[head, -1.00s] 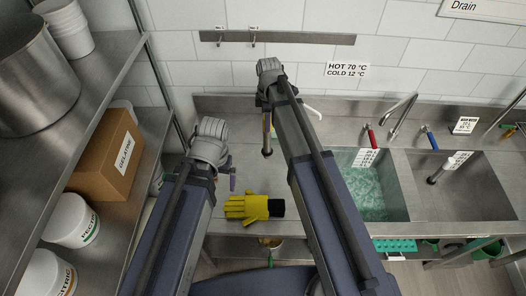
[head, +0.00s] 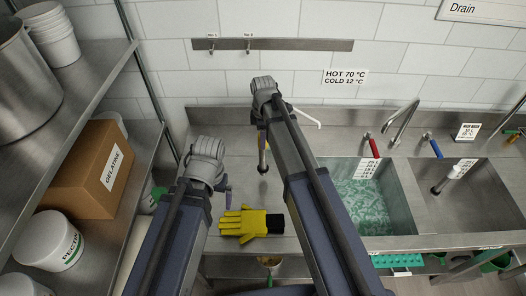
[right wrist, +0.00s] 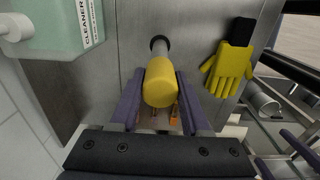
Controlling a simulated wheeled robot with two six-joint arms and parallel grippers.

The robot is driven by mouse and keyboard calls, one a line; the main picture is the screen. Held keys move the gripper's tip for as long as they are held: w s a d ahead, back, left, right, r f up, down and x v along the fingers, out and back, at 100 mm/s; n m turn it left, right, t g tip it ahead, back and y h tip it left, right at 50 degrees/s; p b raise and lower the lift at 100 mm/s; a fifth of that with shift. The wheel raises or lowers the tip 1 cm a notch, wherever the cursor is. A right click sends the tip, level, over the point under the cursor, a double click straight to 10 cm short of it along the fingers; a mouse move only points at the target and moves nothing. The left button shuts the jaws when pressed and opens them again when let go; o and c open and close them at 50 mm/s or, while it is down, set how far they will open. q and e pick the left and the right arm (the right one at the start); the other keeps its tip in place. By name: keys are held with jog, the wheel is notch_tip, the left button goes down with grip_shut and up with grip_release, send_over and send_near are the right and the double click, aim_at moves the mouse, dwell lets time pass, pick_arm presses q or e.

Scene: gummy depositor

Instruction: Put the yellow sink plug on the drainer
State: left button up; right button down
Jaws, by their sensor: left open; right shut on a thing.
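The yellow sink plug (right wrist: 161,84) is a yellow-topped cylinder on a grey tube with a dark end. In the right wrist view it sits between the two fingers of my right gripper (right wrist: 161,108), which is shut on it. In the head view its tube (head: 262,153) hangs upright below my right gripper (head: 265,127), over the steel drainer (head: 235,150) left of the basins. I cannot tell whether its dark end touches the surface. My left gripper (head: 223,189) is open and empty, left of the plug and above the drainer.
A yellow glove (head: 250,222) lies on the drainer near its front edge. A cleaner container (right wrist: 50,25) stands close by in the right wrist view. The water-filled basin (head: 362,205) and another basin (head: 480,205) lie right. Shelves with a gelatine box (head: 88,170) stand left.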

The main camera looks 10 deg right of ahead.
jog(key=shift+f+b, duration=1.9)
jog(key=shift+f, duration=0.05)
jog(key=shift+r, duration=0.15)
jog(key=shift+c, duration=1.9)
grip_release()
jog(key=shift+r, duration=0.1)
notch_tip(320, 180, up, 12)
jog(key=p, duration=1.2)
